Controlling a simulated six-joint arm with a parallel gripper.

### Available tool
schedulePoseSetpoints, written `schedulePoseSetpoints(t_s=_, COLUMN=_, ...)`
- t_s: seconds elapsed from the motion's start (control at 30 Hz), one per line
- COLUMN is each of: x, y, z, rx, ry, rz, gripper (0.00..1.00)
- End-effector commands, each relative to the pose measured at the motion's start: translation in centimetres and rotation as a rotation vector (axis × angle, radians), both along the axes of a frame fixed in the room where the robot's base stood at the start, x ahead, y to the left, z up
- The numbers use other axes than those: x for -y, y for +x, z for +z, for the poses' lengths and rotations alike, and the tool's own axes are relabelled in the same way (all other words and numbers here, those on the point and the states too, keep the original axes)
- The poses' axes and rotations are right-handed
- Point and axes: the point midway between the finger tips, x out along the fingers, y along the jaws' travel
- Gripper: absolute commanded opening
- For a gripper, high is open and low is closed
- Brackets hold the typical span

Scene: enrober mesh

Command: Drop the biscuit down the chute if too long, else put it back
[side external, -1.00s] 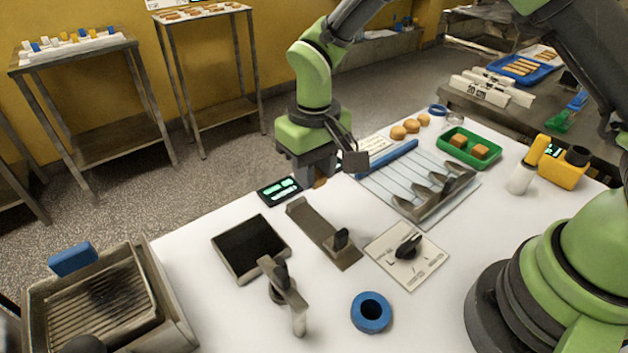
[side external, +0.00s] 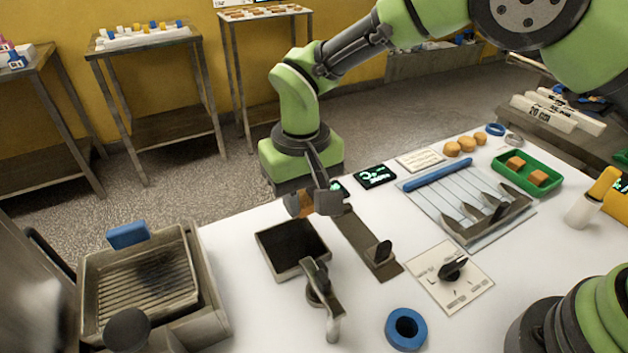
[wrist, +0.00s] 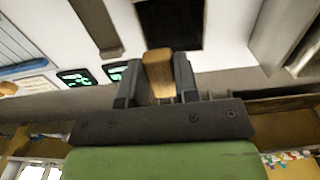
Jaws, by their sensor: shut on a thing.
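My gripper (side external: 315,203) is shut on a brown biscuit (side external: 298,204) and holds it in the air near the back edge of the table. In the wrist view the biscuit (wrist: 159,72) sits between the two dark fingers of the gripper (wrist: 157,82), its tip pointing toward a dark square opening. That opening, which looks like the chute (side external: 291,248), has a metal rim and lies in front of the gripper in the side view. It also shows in the wrist view (wrist: 172,22). The biscuit is apart from the opening.
A metal strip with a black knob (side external: 368,245) lies right of the opening, and a lever (side external: 320,290) stands in front. A lane plate with metal dividers (side external: 470,203), green tray (side external: 528,176), dial plate (side external: 450,275) and blue ring (side external: 406,328) lie rightward. A ridged metal bin (side external: 145,275) stands left.

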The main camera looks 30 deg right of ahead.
Motion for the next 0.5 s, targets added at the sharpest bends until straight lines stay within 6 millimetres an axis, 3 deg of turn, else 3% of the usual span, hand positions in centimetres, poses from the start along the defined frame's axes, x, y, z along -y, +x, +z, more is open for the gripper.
schedulePoseSetpoints(t_s=0.23, x=0.1, y=-0.1, z=-2.9, rx=-0.003, ry=-0.001, rz=0.0, gripper=0.15)
schedulePoseSetpoints(t_s=0.5, x=0.1, y=0.0, z=-3.8, rx=0.0, ry=0.001, rz=0.0, gripper=0.15)
